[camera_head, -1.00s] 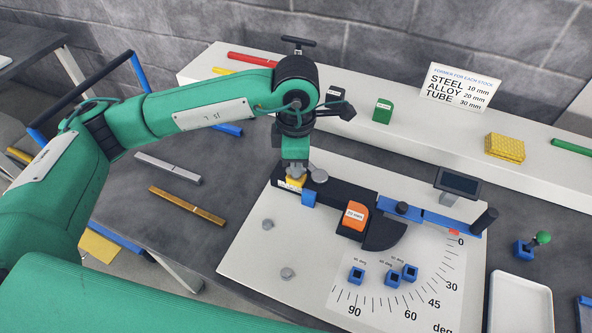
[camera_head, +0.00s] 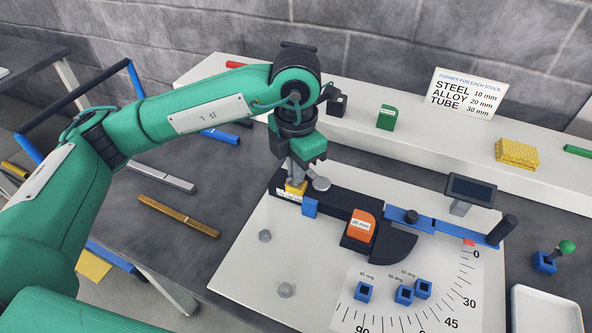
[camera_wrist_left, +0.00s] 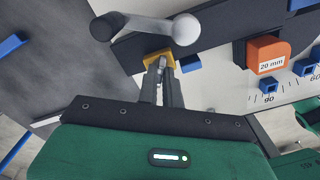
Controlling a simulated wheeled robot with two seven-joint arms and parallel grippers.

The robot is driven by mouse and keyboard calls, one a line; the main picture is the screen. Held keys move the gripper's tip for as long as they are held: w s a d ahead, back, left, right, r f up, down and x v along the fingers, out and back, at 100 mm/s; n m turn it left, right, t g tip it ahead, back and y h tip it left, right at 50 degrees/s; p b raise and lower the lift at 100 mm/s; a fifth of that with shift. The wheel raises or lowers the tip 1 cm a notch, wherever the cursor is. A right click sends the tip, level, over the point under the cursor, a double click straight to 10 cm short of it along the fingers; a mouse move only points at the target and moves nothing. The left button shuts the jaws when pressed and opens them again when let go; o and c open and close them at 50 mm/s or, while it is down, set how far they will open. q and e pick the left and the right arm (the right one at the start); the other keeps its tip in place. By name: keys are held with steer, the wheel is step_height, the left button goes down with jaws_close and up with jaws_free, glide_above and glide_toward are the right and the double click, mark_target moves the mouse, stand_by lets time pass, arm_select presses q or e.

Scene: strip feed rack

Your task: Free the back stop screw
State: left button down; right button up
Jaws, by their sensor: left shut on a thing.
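My left gripper (camera_head: 294,180) comes down on the yellow back stop block (camera_head: 297,190) at the left end of the black bar (camera_head: 340,200). In the left wrist view its fingertips (camera_wrist_left: 162,66) are close together on a small grey screw head on the yellow block (camera_wrist_left: 152,57). The fingers hide most of the screw, so I cannot tell how far it is turned. A grey lever (camera_wrist_left: 145,26) with round ends lies in front in that view; its round end (camera_head: 321,184) shows beside the fingers in the head view. My right gripper is out of view.
An orange 20 mm former (camera_head: 361,226) sits by the dark bending die. Several blue angle blocks (camera_head: 363,291) stand on the white plate near the angle scale. A blue arm with a black handle (camera_head: 502,230) lies to the right. The shelf behind holds a green block (camera_head: 386,118).

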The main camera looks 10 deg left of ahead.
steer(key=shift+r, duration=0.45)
arm_select(q)
steer(key=c, duration=1.6)
jaws_free()
steer(key=shift+o, duration=0.2)
step_height(320, 180, up, 14)
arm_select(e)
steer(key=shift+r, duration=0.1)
